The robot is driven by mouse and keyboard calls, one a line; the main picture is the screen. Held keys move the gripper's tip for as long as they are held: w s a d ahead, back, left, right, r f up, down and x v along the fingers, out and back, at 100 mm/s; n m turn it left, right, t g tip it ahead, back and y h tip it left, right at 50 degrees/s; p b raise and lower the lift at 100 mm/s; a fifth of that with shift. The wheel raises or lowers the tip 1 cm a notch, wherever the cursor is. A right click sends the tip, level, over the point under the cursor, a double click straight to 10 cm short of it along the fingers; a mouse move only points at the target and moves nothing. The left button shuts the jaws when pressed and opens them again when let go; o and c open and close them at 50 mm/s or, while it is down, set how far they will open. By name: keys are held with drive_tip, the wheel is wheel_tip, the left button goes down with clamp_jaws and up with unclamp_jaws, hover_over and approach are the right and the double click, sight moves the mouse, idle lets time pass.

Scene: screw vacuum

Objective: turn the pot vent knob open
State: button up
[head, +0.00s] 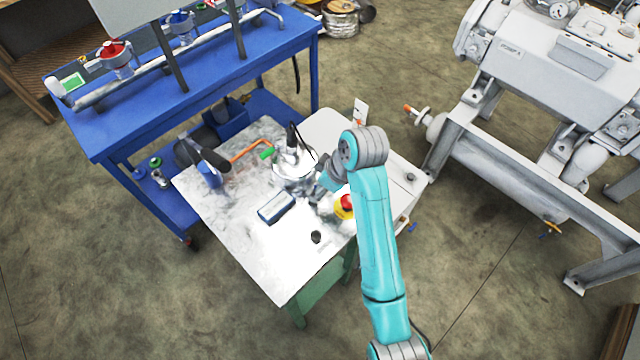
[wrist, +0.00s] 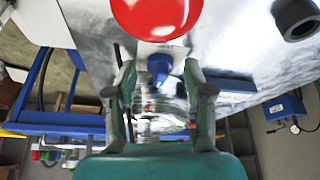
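The shiny metal pot (head: 293,177) stands on the light tabletop, with a dark upright part above it. My gripper (head: 318,193) is close to the pot's right side in the head view. In the wrist view, the two green fingers of my gripper (wrist: 158,60) stand apart. A small blue knob (wrist: 159,68) shows between them in the picture, with a gap on each side; I cannot tell its depth. The pot's shiny metal (wrist: 155,105) shows behind it. The knob is not clear in the head view, where my arm hides part of this area.
A red dome button (wrist: 157,14) is close to the fingers; the red button on a yellow base (head: 346,205) stands right of the pot. A dark-screened meter (head: 276,208) and black cap (head: 316,237) lie in front. A blue bench (head: 190,85) stands behind.

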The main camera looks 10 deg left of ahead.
clamp_jaws()
drive_tip(key=shift+m, duration=0.3)
drive_tip(key=m+t, duration=0.1)
drive_tip(key=m, duration=0.2)
drive_tip(key=shift+s+a+h, duration=0.1)
drive_tip(key=shift+s+h, duration=0.05)
drive_tip(key=shift+h, duration=0.15)
drive_tip(key=m, duration=0.2)
drive_tip(key=m+t+h, duration=0.1)
drive_tip(key=m, duration=0.2)
drive_tip(key=shift+a+h, duration=0.1)
drive_tip(key=shift+h, duration=0.2)
drive_tip(key=shift+o, duration=0.7)
unclamp_jaws()
